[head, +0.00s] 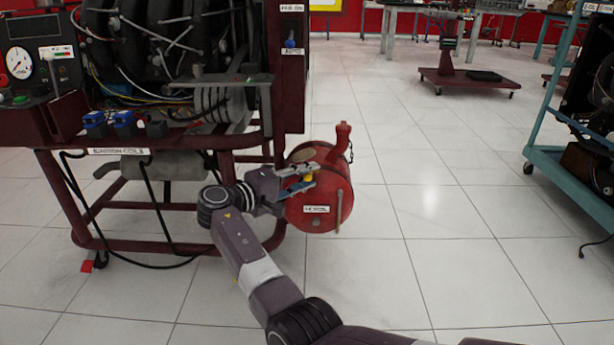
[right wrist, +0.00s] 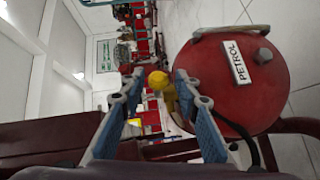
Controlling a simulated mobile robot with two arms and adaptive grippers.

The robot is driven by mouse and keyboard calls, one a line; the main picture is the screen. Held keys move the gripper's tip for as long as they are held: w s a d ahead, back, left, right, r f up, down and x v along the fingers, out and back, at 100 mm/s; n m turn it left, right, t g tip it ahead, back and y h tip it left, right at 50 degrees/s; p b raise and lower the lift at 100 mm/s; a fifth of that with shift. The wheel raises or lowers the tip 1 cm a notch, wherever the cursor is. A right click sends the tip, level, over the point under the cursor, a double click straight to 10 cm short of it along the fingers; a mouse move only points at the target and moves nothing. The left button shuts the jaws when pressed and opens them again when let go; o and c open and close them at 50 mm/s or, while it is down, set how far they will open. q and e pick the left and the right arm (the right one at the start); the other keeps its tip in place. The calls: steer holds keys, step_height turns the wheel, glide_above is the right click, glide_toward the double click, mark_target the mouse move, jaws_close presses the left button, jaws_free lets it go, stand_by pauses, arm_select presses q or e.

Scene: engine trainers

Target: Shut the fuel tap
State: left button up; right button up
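The red petrol tank (head: 318,222), a round drum labelled PETROL, sits at the right end of the engine trainer's frame; it also shows in the right wrist view (right wrist: 225,85). The small yellow fuel tap (head: 308,179) is at the tank's near side. In the right wrist view the tap (right wrist: 160,81) lies between my right gripper's fingertips (right wrist: 158,78). Those fingers are spread open, one on each side of it, and do not look closed on it. In the head view my right gripper (head: 300,178) is close against the tank and partly hides the tap's surroundings. My left gripper is not in view.
The engine trainer (head: 80,222) with its dark red tube frame fills the left side, with cables hanging below it. A blue trolley (head: 560,170) stands at the right. A low red stand (head: 468,82) is farther back. The tiled floor (head: 400,250) between is clear.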

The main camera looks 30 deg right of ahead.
steer(key=v, duration=0.7)
steer(key=shift+a, duration=0.2)
stand_by(0.4)
